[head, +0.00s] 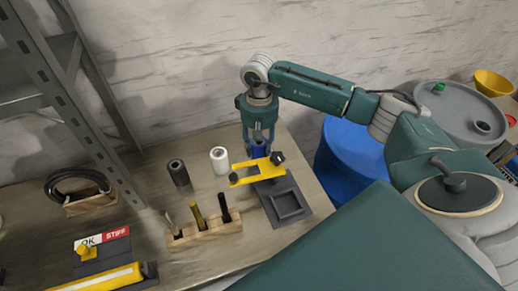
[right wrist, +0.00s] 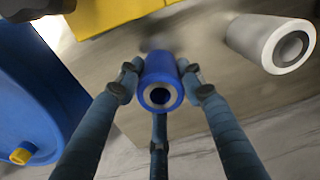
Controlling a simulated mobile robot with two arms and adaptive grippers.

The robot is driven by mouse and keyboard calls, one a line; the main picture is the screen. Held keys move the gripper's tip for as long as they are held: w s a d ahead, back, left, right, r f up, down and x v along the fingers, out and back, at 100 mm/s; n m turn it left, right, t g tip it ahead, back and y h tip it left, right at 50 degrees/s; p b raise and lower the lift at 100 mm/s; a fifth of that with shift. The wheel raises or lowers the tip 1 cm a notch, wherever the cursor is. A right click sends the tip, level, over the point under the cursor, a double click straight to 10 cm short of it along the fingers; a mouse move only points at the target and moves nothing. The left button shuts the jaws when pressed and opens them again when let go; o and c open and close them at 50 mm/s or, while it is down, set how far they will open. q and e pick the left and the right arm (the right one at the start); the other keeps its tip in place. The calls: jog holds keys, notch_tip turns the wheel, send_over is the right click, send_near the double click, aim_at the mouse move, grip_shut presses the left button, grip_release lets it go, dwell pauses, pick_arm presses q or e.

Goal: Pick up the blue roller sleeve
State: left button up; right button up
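The blue roller sleeve (head: 259,148) stands on the bench by the wall, partly hidden by my right gripper and a yellow bracket. In the right wrist view the sleeve (right wrist: 161,72) shows its open end with a pale inner ring. My right gripper (head: 259,140) points down over it. In the right wrist view its fingers (right wrist: 160,84) stand around the sleeve, one on each side and one at the bottom of the picture. The side fingertips are very near its wall; I cannot tell whether they press on it. My left gripper is not in view.
A white sleeve (head: 219,160) and a dark sleeve (head: 178,173) stand to the left. The yellow bracket (head: 250,174) is close in front, above a dark tray (head: 288,204). A wooden tool block (head: 204,236) lies nearer. A blue drum (head: 350,160) stands right of the bench.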

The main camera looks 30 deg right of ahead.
jog(key=c, duration=0.4)
jog(key=shift+o, duration=0.2)
jog(key=shift+r, duration=0.15)
